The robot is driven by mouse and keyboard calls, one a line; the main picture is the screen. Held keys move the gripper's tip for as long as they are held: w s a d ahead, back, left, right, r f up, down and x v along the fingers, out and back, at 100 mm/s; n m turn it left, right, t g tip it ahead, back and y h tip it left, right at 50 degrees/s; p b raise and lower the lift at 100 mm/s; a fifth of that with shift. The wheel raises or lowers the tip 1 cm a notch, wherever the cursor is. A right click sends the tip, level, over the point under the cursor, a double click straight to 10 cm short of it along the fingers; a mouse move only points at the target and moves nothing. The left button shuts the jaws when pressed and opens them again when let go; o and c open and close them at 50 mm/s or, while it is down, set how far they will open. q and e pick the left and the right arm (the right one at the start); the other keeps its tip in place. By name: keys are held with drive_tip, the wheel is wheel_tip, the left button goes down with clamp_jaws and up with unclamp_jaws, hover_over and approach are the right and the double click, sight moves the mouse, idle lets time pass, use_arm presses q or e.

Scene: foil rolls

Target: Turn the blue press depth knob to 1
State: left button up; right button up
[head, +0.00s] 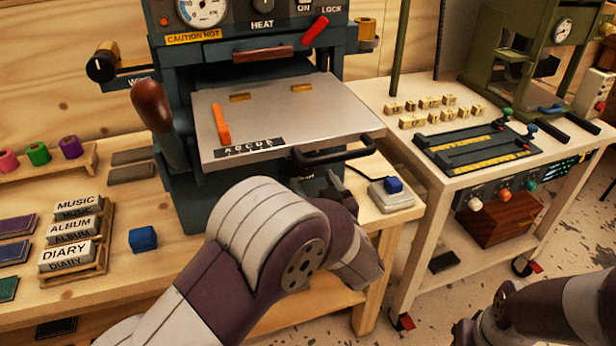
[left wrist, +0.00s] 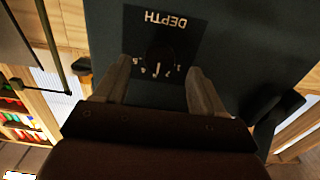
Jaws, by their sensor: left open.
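The depth knob (left wrist: 160,58) is a dark round dial on the dark face of the press, under an upside-down DEPTH label (left wrist: 166,20) in the left wrist view. Its blue colour does not show in this dim light. A pale mark points toward the picture's bottom, between small digits too blurred to read surely. My left gripper (left wrist: 158,84) is open, with one finger on each side of the knob; I cannot tell whether they touch it. My right gripper is out of view.
The press (head: 182,62) carries a grey plate (head: 290,110) with an orange handle and a black front handle (head: 335,157) above my left arm. A blue-button box (head: 391,196) sits right of it.

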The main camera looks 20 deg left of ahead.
sight(307, 171)
use_arm(q)
drive_tip(key=x, duration=0.4)
drive_tip(key=shift+w+a, duration=0.15)
drive_tip(key=shift+w, duration=0.05)
drive_tip(key=c, duration=1.1)
drive_tip(key=shift+o, duration=0.2)
